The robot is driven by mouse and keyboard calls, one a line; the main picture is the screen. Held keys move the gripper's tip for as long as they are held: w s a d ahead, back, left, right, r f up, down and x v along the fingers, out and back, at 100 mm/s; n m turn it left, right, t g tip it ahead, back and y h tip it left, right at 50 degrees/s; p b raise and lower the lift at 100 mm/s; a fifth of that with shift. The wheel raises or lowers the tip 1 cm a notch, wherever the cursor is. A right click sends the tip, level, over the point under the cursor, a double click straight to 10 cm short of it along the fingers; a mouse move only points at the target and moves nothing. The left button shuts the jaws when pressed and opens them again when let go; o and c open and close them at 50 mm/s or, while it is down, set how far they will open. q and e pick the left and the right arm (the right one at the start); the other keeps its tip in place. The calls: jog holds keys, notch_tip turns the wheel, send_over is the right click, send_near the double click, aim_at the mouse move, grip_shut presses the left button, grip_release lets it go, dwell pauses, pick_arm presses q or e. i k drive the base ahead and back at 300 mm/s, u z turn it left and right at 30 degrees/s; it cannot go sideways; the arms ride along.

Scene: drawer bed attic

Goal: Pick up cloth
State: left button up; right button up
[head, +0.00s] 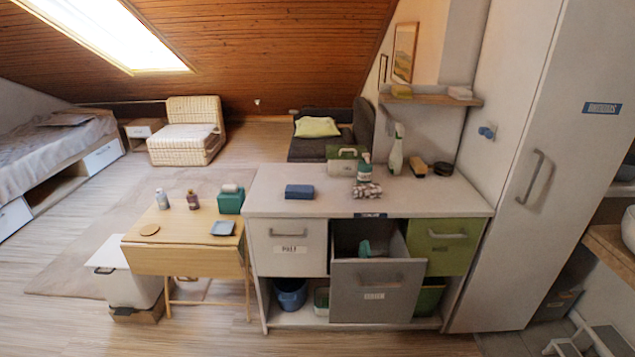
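Two things on the white countertop (260,205) look like cloth: a folded dark blue one (300,191) lying flat toward the left, and a crumpled or rolled grey-and-red patterned one (367,190) near the middle front edge. I cannot tell for sure which is the task's cloth. A small teal-green item (365,248) sits in the open grey middle drawer (375,292), too small to identify. Neither of my grippers is in view.
A spray bottle (396,150), green box (346,160), brush (418,168) and dark round tin (443,168) stand on the counter. The open drawer juts forward. A wooden table (185,255) with bottles and a teal box (231,200) stands left. A tall cabinet (520,170) bounds the right.

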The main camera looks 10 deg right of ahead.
aim_at(371, 190)
jog(key=u, duration=0.1)
jog(key=i, duration=0.85)
jog(key=z, duration=0.1)
